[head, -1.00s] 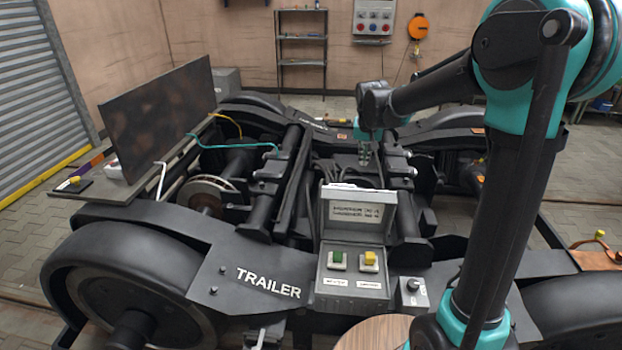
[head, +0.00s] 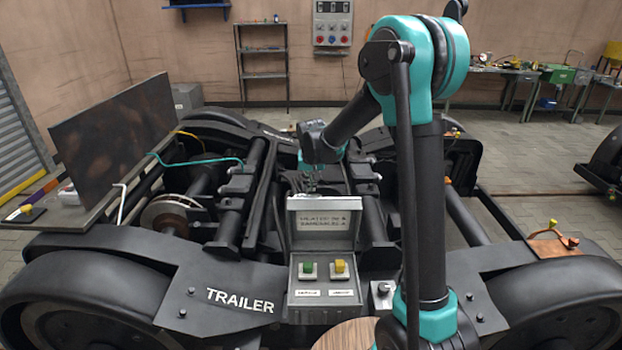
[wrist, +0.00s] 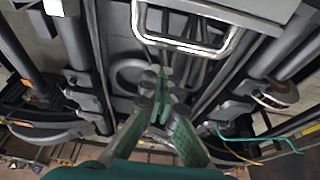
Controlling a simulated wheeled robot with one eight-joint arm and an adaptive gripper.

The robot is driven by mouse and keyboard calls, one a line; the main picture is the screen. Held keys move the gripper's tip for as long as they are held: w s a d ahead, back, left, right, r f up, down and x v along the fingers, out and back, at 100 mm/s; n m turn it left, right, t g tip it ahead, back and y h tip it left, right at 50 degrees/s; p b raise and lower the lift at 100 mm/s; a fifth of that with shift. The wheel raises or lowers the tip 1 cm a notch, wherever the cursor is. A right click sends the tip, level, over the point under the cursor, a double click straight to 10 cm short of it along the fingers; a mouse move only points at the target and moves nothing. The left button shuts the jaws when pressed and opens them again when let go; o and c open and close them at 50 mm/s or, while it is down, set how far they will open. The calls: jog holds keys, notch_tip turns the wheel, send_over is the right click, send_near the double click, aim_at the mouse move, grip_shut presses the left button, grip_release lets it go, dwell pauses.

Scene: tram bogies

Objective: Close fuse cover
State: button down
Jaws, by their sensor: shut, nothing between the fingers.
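The fuse cover (head: 323,222) is a grey lid with a printed label, standing open at the back of a grey box (head: 326,296). The box holds a green button (head: 308,270) and a yellow button (head: 340,268). My gripper (head: 312,188) is shut and empty, pointing down behind the cover's top edge. In the wrist view its fingertips (wrist: 160,78) are together, below a bright metal handle bar (wrist: 190,45) and apart from it in the picture. The cover's edge seems to show at the top of that view. The lower fingertips are partly hidden in the head view.
The bogie frame marked TRAILER (head: 238,301) surrounds the box, with dark beams and hoses behind it. A small box with a knob (head: 382,292) sits to the right. A dark upright panel (head: 130,150) stands at left. Free floor lies beyond at right.

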jog(key=shift+s, duration=1.1)
jog(key=shift+s, duration=0.1)
